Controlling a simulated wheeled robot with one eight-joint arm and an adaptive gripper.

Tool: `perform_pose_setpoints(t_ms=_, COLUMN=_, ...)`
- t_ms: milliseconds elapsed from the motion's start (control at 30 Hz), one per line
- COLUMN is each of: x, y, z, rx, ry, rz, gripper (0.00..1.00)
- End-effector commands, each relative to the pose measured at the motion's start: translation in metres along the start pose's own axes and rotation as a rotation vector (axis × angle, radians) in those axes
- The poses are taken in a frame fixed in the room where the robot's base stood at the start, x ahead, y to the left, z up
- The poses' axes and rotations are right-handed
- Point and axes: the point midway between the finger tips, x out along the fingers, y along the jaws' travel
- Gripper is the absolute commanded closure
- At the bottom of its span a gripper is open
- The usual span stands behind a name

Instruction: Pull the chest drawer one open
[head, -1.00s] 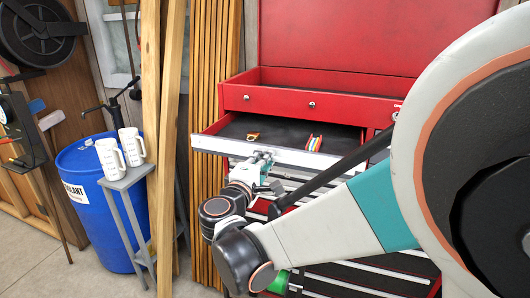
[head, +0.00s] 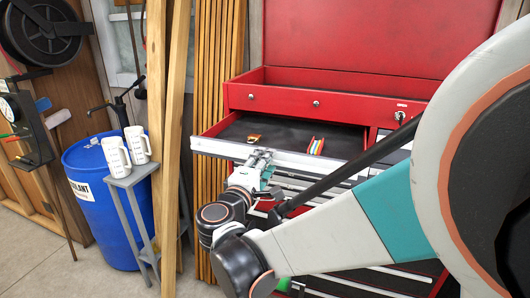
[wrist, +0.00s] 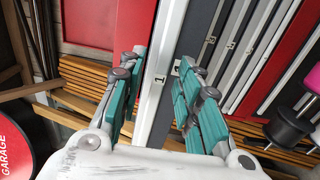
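Chest drawer one, with a pale front strip (head: 226,149), stands pulled out of the red tool chest in the head view. Its dark inside shows. In the wrist view the pale front (wrist: 158,90) bears a label "1" and lies between the two fingers. Whether a fingertip touches the drawer is hard to tell.
In the drawer lie a small yellowish tool (head: 254,137) and several coloured-handled tools (head: 316,146). To the left are leaning planks (head: 171,140), a grey stand (head: 125,182) with two white mugs, and a blue barrel (head: 100,220). The floor before the barrel is clear.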

Motion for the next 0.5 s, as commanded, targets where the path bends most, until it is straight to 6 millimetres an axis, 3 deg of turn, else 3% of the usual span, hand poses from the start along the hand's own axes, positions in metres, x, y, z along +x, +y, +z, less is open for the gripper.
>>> perform_pose_setpoints(t_ms=233, x=-0.011, y=0.0, z=-0.001, rx=0.0, ry=0.003, rz=0.0, gripper=0.68)
perform_pose_setpoints(t_ms=500, x=-0.052, y=0.0, z=-0.001, rx=0.0, ry=0.006, rz=0.0, gripper=0.68)
